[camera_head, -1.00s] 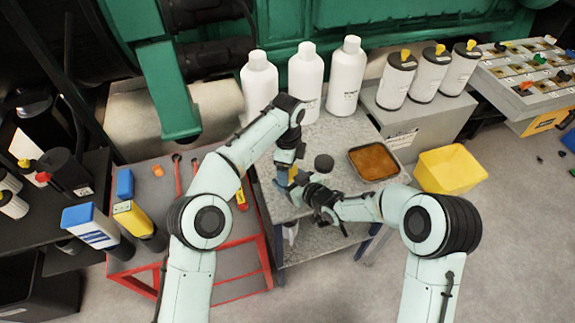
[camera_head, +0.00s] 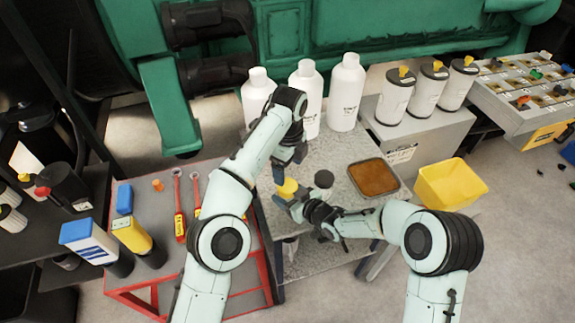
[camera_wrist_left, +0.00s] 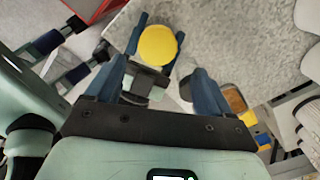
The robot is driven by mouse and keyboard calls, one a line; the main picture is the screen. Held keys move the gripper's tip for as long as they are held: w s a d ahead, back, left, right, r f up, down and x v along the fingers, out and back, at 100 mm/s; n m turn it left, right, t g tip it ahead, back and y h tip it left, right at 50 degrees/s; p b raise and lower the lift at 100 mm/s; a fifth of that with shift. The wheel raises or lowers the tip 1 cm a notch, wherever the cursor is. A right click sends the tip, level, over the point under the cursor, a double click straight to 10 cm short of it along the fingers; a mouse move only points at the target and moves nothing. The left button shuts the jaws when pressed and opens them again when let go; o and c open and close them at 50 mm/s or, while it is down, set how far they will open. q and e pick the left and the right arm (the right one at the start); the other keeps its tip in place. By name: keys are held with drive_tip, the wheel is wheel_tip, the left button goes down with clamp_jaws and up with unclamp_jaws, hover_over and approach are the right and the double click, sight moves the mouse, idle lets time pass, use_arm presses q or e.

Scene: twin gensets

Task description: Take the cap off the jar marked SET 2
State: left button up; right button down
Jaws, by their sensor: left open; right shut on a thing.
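A jar with a round yellow cap (camera_head: 287,188) stands near the left edge of the grey bench top. The cap also shows from above in the left wrist view (camera_wrist_left: 158,45). My right gripper (camera_head: 287,200) is shut around the jar below the cap. My left gripper (camera_head: 281,172) is open and empty just above the cap, its blue fingers (camera_wrist_left: 158,85) spread apart. No SET 2 marking can be read, and the yellow-capped jar's body is mostly hidden.
A tray of brown liquid (camera_head: 350,180) sits at the bench's right, with a yellow bin (camera_head: 420,188) beyond. Several white bottles (camera_head: 345,95) line the back. A red-edged cart (camera_head: 150,290) with tools stands left.

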sight(287, 185)
use_arm(q)
drive_tip(key=shift+r+m, duration=0.55)
drive_tip(key=shift+m, duration=0.65)
drive_tip(key=shift+s+a+m, duration=0.1)
drive_tip(key=shift+a+m, duration=0.05)
drive_tip(key=shift+m, duration=0.25)
drive_tip(key=shift+f, duration=3.85)
drive_tip(key=shift+c, duration=0.3)
drive_tip(key=c, duration=1)
drive_tip(key=n, duration=0.6)
drive_tip(key=shift+n, duration=0.3)
drive_tip(key=shift+c, duration=0.2)
drive_tip(key=o, duration=1.2)
drive_tip(key=shift+c, duration=0.2)
